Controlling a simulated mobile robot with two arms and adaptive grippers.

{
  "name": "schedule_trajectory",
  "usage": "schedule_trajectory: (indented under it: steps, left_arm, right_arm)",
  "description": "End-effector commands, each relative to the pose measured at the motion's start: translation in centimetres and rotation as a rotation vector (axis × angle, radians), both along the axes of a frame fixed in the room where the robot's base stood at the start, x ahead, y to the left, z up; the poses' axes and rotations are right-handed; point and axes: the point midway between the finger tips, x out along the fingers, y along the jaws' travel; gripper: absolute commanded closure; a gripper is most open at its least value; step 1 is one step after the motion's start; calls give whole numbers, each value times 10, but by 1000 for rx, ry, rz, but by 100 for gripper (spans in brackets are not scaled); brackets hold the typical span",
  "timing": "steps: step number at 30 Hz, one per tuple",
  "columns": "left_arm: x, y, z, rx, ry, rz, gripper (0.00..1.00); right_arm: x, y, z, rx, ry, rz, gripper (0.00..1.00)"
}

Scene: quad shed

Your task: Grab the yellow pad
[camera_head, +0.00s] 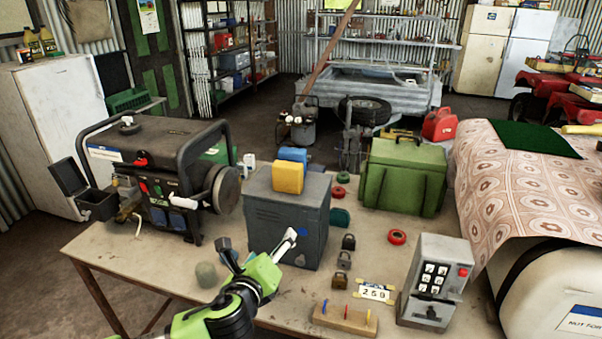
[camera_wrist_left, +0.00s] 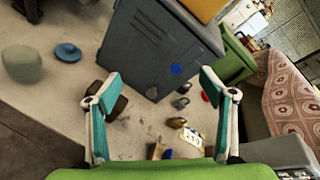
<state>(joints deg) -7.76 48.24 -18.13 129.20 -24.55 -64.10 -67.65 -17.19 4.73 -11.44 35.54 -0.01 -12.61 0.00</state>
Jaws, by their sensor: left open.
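The yellow pad (camera_head: 287,178) sits upright on top of a grey metal box (camera_head: 285,220) on the workbench, in front of a blue pad (camera_head: 293,155). In the left wrist view only a part of the yellow pad (camera_wrist_left: 204,8) shows at the top edge, above the grey box (camera_wrist_left: 160,50). My left gripper (camera_head: 258,248) is open and empty. It is in front of the grey box, lower than the yellow pad and apart from it. Its two spread fingers (camera_wrist_left: 160,84) show in the left wrist view with nothing between them. My right gripper is in neither view.
A generator (camera_head: 155,170) stands left of the grey box, and a green box (camera_head: 402,180) stands behind to the right. Padlocks (camera_head: 344,260), a keypad box (camera_head: 435,283) and a wooden block (camera_head: 345,319) lie at the right front. A greenish round object (camera_head: 206,275) lies left of my gripper.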

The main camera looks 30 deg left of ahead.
Motion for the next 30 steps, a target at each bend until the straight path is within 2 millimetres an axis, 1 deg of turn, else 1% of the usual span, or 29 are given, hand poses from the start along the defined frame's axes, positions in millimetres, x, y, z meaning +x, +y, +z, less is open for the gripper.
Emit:
schedule_trajectory:
  steps: [1,3,6,9,11,14,21,24,30]
  left_arm:
    - [13,7,29,166,-24,-56,25]
    - [26,13,60,381,-45,-120,25]
    - [38,15,92,608,-62,-176,25]
    - [43,17,109,729,-69,-198,25]
    - [47,18,113,756,-70,-202,25]
    - [61,22,115,764,-70,-201,25]
    - [105,33,116,757,-70,-200,25]
    - [118,37,114,758,-69,-201,25]
    - [129,40,113,758,-69,-202,25]
  right_arm:
    - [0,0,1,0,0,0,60]
    - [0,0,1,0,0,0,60]
    - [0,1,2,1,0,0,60]
    - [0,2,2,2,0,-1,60]
    - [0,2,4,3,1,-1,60]
    - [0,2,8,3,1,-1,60]
    - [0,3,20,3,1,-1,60]
    - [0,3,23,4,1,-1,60]
    - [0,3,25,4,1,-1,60]
